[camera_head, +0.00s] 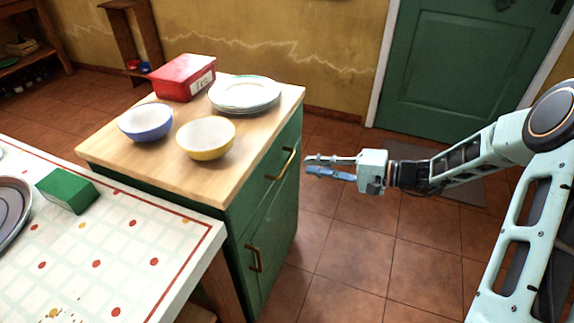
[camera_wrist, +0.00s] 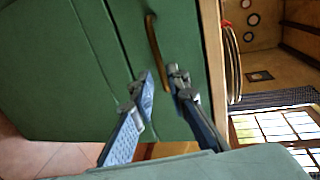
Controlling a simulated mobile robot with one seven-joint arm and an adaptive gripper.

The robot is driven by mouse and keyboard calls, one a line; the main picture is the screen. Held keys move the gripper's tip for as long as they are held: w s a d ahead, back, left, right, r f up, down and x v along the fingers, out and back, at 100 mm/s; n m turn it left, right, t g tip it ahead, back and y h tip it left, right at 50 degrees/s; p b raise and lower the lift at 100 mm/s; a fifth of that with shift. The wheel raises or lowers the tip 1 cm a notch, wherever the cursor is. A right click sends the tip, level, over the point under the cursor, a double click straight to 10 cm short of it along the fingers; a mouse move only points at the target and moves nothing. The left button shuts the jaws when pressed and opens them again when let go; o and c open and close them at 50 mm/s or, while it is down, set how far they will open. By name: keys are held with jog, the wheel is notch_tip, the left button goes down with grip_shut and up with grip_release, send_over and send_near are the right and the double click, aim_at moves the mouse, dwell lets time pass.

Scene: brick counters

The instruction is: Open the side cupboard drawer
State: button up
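The green side cupboard (camera_head: 270,225) has a light wooden top. Its upper drawer (camera_head: 262,172) appears closed, with a brass bar handle (camera_head: 283,163). My gripper (camera_head: 306,164) is just right of this handle in the head view, fingers pointing at the cupboard front. In the wrist view the fingers (camera_wrist: 162,75) are apart and empty, and the drawer handle (camera_wrist: 153,45) runs up the picture just beyond the fingertips. I cannot tell whether either finger touches it.
A lower brass handle (camera_head: 255,258) is on the cupboard door. A red box (camera_head: 184,77), stacked plates (camera_head: 244,94), a blue bowl (camera_head: 146,122) and a yellow bowl (camera_head: 206,138) stand on top. A patterned table (camera_head: 120,240) is at left. Tiled floor (camera_head: 350,250) in front is clear.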

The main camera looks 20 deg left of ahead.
aim_at(288, 161)
jog(key=b+x, duration=0.1)
jog(key=x, duration=0.7)
jog(key=shift+a+f, duration=0.1)
grip_shut()
jog(key=f+v, duration=0.3)
jog(key=v, duration=1.1)
jog(key=d+f+v, duration=0.1)
jog(key=f+v, duration=0.1)
jog(key=v, duration=1.2)
jog(key=shift+s+d+f, duration=0.25)
jog(key=shift+f, duration=0.1)
